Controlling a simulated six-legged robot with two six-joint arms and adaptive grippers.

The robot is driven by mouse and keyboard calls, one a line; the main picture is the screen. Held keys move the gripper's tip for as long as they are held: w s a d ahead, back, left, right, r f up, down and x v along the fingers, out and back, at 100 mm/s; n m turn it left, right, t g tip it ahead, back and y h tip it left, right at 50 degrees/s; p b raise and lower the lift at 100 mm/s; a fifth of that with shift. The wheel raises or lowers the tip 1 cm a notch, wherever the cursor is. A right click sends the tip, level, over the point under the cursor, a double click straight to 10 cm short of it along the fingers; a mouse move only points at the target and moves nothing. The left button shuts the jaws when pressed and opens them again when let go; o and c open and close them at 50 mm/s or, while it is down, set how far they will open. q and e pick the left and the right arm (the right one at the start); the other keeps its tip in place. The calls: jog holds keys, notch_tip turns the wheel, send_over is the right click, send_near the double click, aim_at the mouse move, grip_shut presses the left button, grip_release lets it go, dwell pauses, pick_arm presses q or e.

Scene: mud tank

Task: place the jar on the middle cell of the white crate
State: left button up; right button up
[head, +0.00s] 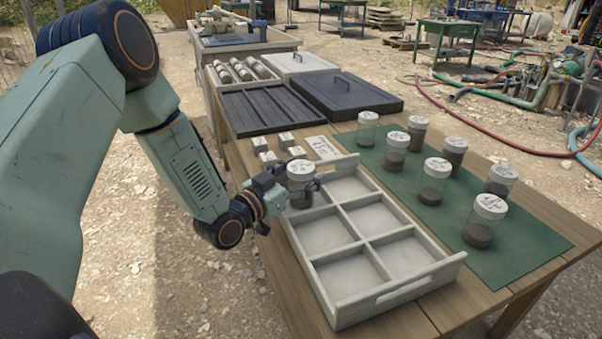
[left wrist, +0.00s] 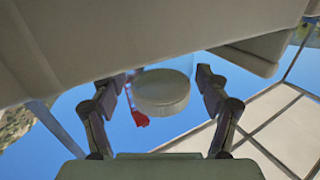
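The white crate (head: 372,298) lies on the wooden table, with two columns of cells. A jar with a white lid (head: 300,169) is at the crate's far left corner; whether it stands in the cell or is above it, I cannot tell. My left gripper (head: 306,189) reaches it from the left, with a finger in front of its body. In the left wrist view the jar (left wrist: 162,92) is between the two fingers, with a gap on each side, so the gripper looks open. The nearer crate cells are empty. My right gripper is not in view.
Several dark-filled jars with white lids (head: 437,168) stand on a green mat (head: 519,240) right of the crate. Small white blocks (head: 268,158) and a label card (head: 324,148) lie behind the crate. Dark trays (head: 350,95) sit at the table's far end.

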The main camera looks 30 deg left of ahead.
aim_at(296, 176)
pick_arm(q)
jog(key=shift+w, duration=0.1)
jog(key=p+v, duration=0.2)
jog(key=v, duration=0.4)
jog(key=shift+s+d+p, duration=0.1)
jog(key=shift+s+p, duration=0.15)
jog(key=shift+p, duration=0.05)
jog(key=shift+s, duration=0.55)
jog(key=shift+o, duration=0.5)
jog(key=shift+s, duration=0.15)
jog(key=shift+d+r, duration=0.1)
jog(key=shift+r, duration=0.5)
jog(key=shift+b+x, duration=0.45)
jog(key=shift+x, duration=0.6)
jog(key=shift+a+b+x, duration=0.2)
jog(key=shift+b+x, duration=0.45)
jog(key=shift+x, duration=0.8)
jog(key=shift+a+b+x, duration=0.2)
jog(key=shift+b+x, duration=0.4)
jog(key=shift+x, duration=0.85)
